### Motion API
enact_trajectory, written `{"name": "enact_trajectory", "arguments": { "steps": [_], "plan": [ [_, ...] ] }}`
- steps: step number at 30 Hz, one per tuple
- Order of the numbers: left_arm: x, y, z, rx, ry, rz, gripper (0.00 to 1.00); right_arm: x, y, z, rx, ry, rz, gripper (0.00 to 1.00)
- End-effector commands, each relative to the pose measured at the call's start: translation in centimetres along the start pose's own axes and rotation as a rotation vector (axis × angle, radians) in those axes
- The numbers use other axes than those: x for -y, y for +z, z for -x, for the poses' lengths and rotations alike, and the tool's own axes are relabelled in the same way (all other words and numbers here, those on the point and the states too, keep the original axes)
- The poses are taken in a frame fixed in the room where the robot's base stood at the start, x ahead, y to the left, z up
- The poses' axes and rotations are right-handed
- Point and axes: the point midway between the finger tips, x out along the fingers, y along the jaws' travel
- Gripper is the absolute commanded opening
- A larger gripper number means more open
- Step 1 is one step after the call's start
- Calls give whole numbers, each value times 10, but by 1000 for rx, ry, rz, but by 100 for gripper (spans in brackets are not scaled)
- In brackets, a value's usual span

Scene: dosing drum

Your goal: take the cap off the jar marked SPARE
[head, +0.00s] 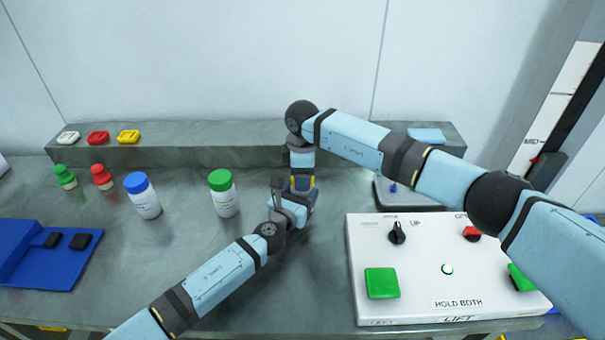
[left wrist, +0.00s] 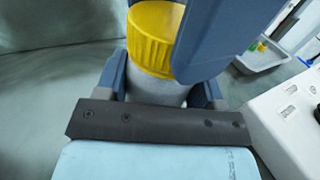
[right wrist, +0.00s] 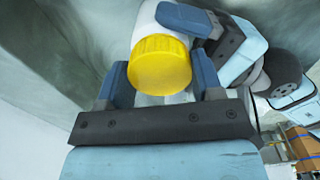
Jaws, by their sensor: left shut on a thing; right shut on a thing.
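A white jar (left wrist: 158,92) with a ribbed yellow cap (left wrist: 152,40) stands between my two grippers. My left gripper (left wrist: 160,90) is shut on the jar's white body, below the cap. My right gripper (right wrist: 162,85) is shut on the yellow cap, which also shows between its fingers in the right wrist view (right wrist: 160,66). The cap sits on the jar, with no gap visible. In the head view, my left gripper (head: 298,208) and right gripper (head: 302,186) meet at the middle of the table and hide most of the jar. Its marking is not visible, so I cannot read SPARE.
A blue-capped jar (head: 142,195) and a green-capped jar (head: 223,193) stand to the left, labels unreadable.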

Motion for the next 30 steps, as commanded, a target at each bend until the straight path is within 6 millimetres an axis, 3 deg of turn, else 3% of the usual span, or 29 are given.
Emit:
{"name": "enact_trajectory", "arguments": {
  "steps": [4, 8, 30],
  "plan": [
    [0, 0, 0, 0, 0, 0, 0, 0, 0, 0, 1, 1, 91, 32],
    [0, 0, 0, 0, 0, 0, 0, 0, 0, 1, 1, 1, 343, 32],
    [0, 0, 0, 0, 0, 0, 0, 0, 0, 2, 3, 0, 2071, 32]
  ]
}}
